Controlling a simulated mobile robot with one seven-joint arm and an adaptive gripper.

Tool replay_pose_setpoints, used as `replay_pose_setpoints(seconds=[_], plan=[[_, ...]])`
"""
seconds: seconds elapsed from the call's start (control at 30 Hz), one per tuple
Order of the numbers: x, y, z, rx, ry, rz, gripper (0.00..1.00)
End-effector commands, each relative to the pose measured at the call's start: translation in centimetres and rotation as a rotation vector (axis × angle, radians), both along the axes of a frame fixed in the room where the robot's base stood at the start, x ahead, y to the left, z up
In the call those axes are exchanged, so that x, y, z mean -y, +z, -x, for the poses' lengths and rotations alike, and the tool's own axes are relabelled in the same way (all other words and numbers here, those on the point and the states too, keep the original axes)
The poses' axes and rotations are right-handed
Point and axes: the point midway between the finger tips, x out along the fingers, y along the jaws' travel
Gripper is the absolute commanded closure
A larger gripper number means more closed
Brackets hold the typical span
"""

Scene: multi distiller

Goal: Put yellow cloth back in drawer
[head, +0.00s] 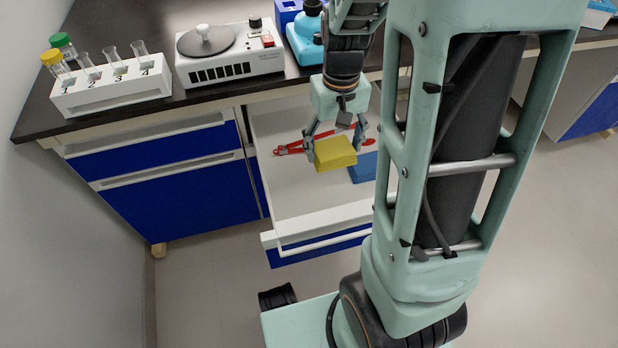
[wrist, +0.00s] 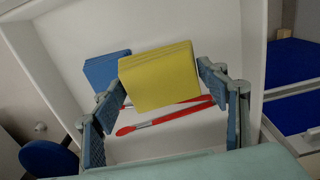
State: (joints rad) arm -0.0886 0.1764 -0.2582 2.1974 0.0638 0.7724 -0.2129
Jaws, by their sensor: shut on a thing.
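The yellow cloth (head: 335,154) is a folded block between the two fingers of my gripper (head: 336,140). My gripper is shut on it, pointing down over the open drawer (head: 290,190). In the wrist view, the yellow cloth (wrist: 160,78) spans the space between the fingers, with the drawer's white floor behind it. I cannot tell how far its underside is above the floor. It partly hides a blue cloth and red-handled tools inside the drawer.
The blue cloth (head: 364,168) lies in the drawer, right of the yellow one. A red-handled tool (head: 290,148) lies toward the drawer's back. A white test-tube rack (head: 112,88) and a hot-plate device (head: 228,58) stand on the dark counter. The drawer's front left floor is clear.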

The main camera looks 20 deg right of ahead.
Motion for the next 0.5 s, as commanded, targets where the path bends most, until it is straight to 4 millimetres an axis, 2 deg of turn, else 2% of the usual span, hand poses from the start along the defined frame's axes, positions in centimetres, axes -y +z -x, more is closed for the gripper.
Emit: replay_pose_setpoints(seconds=[0.03, 0.2, 0.5], plan=[[-1.3, -1.2, -0.1, -0.004, 0.007, 0.000, 0.52], [-3.6, -4.2, -0.3, -0.004, 0.002, 0.000, 0.52], [-5.2, -6.0, -0.5, -0.002, 0.001, 0.000, 0.52]])
